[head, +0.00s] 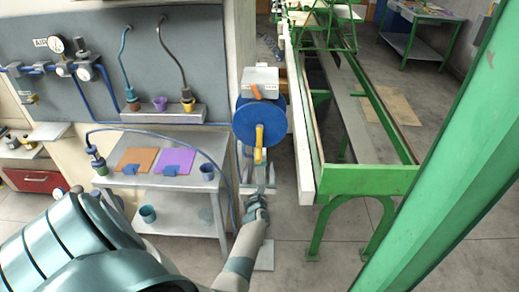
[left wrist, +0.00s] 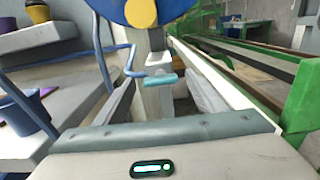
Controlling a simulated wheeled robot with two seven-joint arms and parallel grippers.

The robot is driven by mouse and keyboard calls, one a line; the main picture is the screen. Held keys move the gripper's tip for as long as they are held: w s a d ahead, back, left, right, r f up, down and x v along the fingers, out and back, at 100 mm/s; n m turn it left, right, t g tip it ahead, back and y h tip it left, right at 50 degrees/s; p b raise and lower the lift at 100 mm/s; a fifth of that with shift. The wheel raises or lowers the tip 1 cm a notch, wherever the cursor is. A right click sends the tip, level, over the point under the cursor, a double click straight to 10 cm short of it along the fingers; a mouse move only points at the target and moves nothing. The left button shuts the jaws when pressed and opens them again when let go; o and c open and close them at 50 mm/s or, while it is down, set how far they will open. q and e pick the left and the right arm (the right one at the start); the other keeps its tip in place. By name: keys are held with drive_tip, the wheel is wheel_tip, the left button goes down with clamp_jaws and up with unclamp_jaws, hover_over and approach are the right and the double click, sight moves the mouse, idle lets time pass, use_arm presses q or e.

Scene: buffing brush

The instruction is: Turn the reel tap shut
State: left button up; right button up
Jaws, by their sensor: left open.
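The hose reel is a blue disc (head: 247,122) with a yellow crank (head: 259,140), on a post beside the bench. In the left wrist view, the lower part of the blue disc (left wrist: 112,8) and its yellow hub (left wrist: 141,12) show at the top. Below them a small teal tap lever (left wrist: 161,79) sits by the grey post, with a blue pipe near it. My left gripper (head: 260,188) is open and empty just below the reel. Its fingers point toward the tap, with the lever ahead between them, apparently untouched. In the head view the tap is hard to make out. My right gripper is out of view.
A grey bench (head: 190,140) with orange and purple sheets and small cups stands left of the reel. A long green-framed table (head: 370,180) stands right of it. A green beam (head: 450,150) crosses the right side. Blue hoses hang near the bench edge.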

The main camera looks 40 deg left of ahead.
use_arm(q)
drive_tip(key=shift+w+a, duration=0.4)
drive_tip(key=shift+w, duration=0.1)
drive_tip(key=shift+c, duration=0.3)
drive_tip(key=c, duration=1)
drive_tip(key=shift+m, duration=0.4)
drive_tip(key=m, duration=0.5)
drive_tip(key=m+b, duration=0.1)
drive_tip(key=m, duration=1.1)
drive_tip(key=shift+w+d+f+b, duration=0.1)
drive_tip(key=shift+d+f+b, duration=0.1)
drive_tip(key=shift+f+b, duration=0.1)
